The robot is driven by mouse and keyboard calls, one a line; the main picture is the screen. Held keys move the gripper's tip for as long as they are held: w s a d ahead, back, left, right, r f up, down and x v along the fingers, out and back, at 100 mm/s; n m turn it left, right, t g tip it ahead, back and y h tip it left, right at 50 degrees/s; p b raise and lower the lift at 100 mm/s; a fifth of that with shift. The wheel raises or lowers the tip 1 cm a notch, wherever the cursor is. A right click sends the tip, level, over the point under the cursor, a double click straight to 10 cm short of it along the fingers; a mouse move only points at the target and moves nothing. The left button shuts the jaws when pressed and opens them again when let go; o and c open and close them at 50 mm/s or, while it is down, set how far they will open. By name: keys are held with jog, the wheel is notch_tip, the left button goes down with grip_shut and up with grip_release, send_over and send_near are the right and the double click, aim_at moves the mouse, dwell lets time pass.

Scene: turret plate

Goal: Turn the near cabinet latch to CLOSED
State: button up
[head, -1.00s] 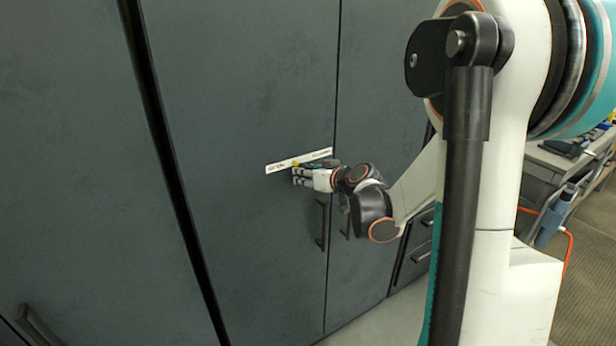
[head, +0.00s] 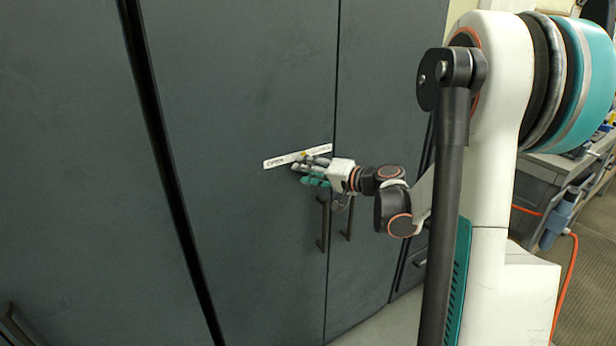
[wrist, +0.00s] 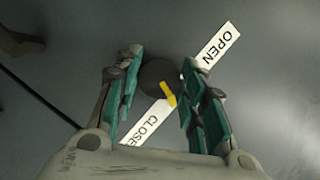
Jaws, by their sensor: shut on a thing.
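The near cabinet latch is a dark round knob (wrist: 158,76) with a yellow pointer (wrist: 168,94), seen in the wrist view. The pointer aims down and right there, between the two words of the white label strip (wrist: 222,44). OPEN is at the upper right and CLOSED, partly hidden, at the lower left. In the head view the label (head: 277,162) reads OPEN at the left, and the yellow pointer (head: 305,154) shows just above my fingers. My gripper (head: 303,170) is shut on the latch, with its teal fingers (wrist: 165,92) on either side of it.
The latch is on a dark grey cabinet door (head: 240,90). Two vertical bar handles (head: 323,224) sit just below my gripper, by the door seam. A bench with tools (head: 565,170) stands at the far right.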

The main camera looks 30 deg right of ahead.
jog(key=m+b, duration=0.1)
jog(key=m, duration=0.1)
jog(key=m+t+y+b, duration=0.1)
jog(key=m+b, duration=0.1)
jog(key=shift+f+m+t, duration=0.15)
jog(key=shift+m+t, duration=0.15)
jog(key=shift+m, duration=0.1)
dwell(0.4)
jog(key=o, duration=1)
jog(key=shift+o, duration=0.2)
jog(key=v, duration=1.2)
jog(key=shift+d, duration=0.15)
jog(key=shift+f, duration=0.15)
